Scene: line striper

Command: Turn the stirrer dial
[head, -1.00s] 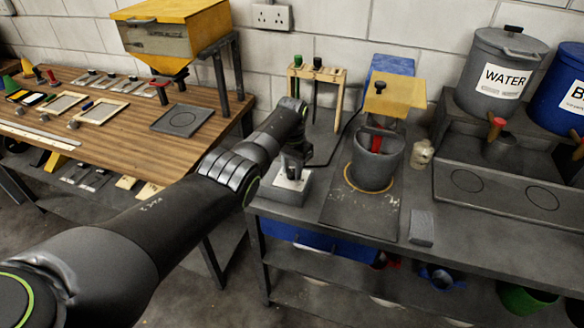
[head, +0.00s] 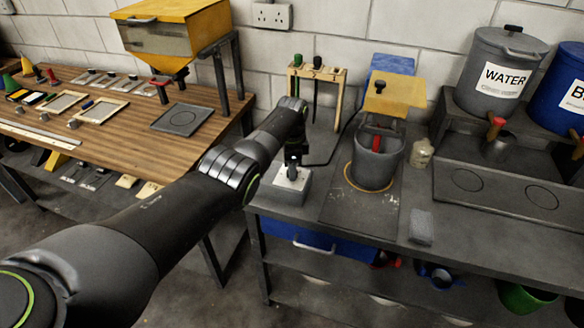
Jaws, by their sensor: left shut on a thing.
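The stirrer's control box (head: 290,188), grey with a pale top, stands at the left front of the grey bench. My left gripper (head: 292,168) points down at its top and is shut on the dial, which the fingers mostly hide. The stirrer (head: 394,96), with a yellow head and a blue part behind, stands to the right over a grey pot (head: 376,164). The pot sits inside an orange ring on a dark plate. A red part shows inside the pot. My right gripper is not in view.
A wooden rack (head: 318,84) with hanging tools stands behind the box, and a cable runs near it. A grey block (head: 421,228) and a small cream bottle (head: 421,153) are right of the pot. The WATER tank (head: 500,78) stands at the back right.

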